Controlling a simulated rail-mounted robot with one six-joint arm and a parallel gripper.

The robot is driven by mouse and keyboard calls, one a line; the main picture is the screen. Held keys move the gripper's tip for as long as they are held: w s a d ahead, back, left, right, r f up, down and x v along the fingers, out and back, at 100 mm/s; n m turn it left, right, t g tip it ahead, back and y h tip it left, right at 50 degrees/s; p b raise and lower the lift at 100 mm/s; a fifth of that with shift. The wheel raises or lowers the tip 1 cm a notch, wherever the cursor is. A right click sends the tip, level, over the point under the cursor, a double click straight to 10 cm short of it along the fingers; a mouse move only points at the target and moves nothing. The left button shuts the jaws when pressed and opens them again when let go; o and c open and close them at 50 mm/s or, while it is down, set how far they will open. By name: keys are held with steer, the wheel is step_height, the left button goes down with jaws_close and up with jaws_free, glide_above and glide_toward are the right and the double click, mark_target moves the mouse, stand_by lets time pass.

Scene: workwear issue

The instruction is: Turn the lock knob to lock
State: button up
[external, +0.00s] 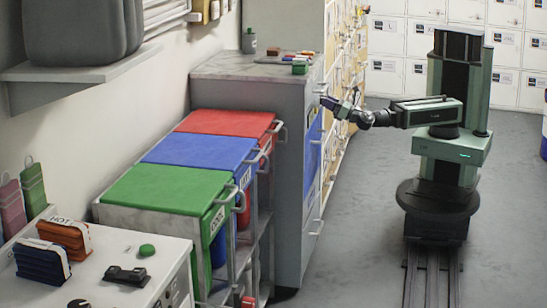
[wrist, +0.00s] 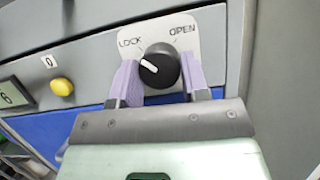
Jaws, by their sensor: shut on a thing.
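The lock knob (wrist: 165,60) is round and black with a white pointer line, on a white plate (wrist: 186,24) marked LOCK at upper left and OPEN at upper right. The pointer points left and slightly up, toward the LOCK side. My gripper (wrist: 158,70) has its two lilac fingers on either side of the knob and is shut on it. In the external view my gripper (external: 328,101) is at the upper front of the grey cabinet (external: 290,130); the knob cannot be made out there.
Red (external: 230,123), blue (external: 199,149) and green (external: 165,188) lidded bins stand beside the cabinet. Small items lie on the cabinet top. The floor around my rail is clear.

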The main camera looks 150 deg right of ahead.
steer(key=shift+n+t, duration=0.4)
steer(key=shift+n, duration=0.2)
steer(key=o, duration=0.9)
